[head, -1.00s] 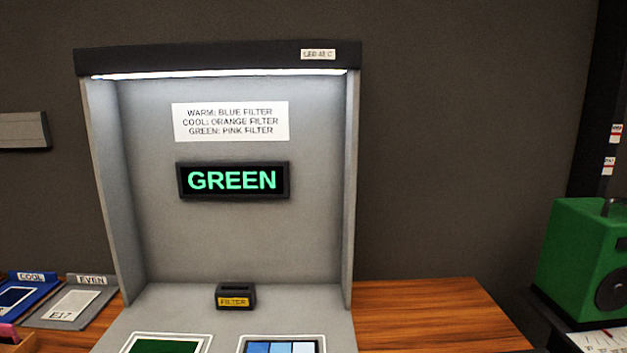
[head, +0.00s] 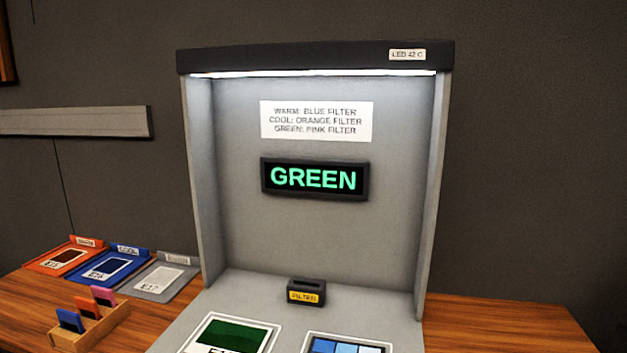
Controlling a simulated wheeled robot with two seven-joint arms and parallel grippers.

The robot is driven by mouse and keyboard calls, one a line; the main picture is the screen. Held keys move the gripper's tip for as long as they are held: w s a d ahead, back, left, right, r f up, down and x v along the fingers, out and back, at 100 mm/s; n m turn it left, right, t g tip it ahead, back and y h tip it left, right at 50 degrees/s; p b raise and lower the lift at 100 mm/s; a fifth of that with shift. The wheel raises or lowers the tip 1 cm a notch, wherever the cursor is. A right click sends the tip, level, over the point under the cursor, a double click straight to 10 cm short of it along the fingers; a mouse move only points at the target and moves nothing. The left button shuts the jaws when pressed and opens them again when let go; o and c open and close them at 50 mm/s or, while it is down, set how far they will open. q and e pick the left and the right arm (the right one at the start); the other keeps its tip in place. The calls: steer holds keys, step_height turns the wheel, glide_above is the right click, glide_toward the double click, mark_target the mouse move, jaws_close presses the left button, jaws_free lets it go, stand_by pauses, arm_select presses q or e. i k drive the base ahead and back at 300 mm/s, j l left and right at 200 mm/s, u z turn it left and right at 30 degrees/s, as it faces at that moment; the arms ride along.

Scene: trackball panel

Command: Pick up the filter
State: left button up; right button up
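A wooden rack (head: 92,330) at the lower left holds three small upright filters: a blue filter (head: 70,320), an orange filter (head: 87,304) and a pink filter (head: 103,295). The display (head: 314,179) in the grey light booth (head: 228,240) reads GREEN. The sign (head: 316,120) above it pairs WARM with the blue filter, COOL with the orange filter and GREEN with the pink filter. A dark slotted holder (head: 306,291) labelled FILTER stands on the booth floor; its slot looks empty. Neither of my grippers is in view.
Orange (head: 65,256), blue (head: 110,266) and grey (head: 160,277) trays with cards lie behind the rack. A green card (head: 230,335) and a blue swatch card (head: 345,345) lie in front of the holder. Bare wooden tabletop (head: 490,325) shows on the right.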

mark_target(103, 296)
steer(key=u, duration=1.25)
steer(key=i+j, duration=0.15)
